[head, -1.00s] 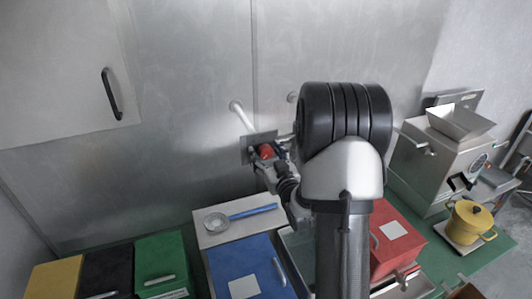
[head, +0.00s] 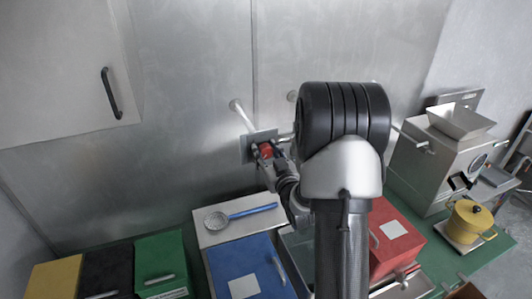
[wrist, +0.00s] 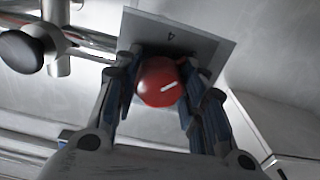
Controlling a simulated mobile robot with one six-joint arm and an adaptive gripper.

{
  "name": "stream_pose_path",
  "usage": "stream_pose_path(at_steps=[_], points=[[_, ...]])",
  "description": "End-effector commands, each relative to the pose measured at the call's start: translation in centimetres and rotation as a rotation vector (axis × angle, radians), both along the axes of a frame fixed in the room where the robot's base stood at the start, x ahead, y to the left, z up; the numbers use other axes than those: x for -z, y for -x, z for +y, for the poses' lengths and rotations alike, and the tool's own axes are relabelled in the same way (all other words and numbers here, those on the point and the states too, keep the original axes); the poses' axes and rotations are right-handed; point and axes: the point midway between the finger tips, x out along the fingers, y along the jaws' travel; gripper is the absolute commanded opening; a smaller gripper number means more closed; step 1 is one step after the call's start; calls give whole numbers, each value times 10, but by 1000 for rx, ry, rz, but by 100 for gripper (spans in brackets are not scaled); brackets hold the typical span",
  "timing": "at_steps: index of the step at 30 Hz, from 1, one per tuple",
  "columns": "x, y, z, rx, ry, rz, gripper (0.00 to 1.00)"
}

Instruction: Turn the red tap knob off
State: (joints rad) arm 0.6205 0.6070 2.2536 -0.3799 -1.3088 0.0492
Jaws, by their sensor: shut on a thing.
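The red tap knob (wrist: 160,84) is round with a white mark, in front of a grey square plate (wrist: 205,45) on the metal wall. The white mark is tilted, rising to the right in the wrist view. The knob also shows small in the head view (head: 266,150), partly covered by the fingers. My gripper (wrist: 158,88) has one finger on each side of the knob and is shut on it. It also shows in the head view (head: 268,155). My arm hides part of the tap and sink area.
A chrome pipe with a black round knob (wrist: 28,48) is left of the plate in the wrist view. Below are a strainer with a blue handle (head: 240,212), a blue box (head: 245,265) and a red box (head: 395,235). A grinder (head: 440,160) and yellow pot (head: 470,222) stand right.

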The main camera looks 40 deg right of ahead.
Motion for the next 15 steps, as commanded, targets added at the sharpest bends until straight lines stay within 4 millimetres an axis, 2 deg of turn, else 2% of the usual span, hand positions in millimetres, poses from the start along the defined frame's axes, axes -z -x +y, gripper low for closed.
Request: stream_pose_path(at_steps=[8,15], points=[[1,0,0,0,-28,-8,14],[2,0,0,-1,-147,-40,14]])
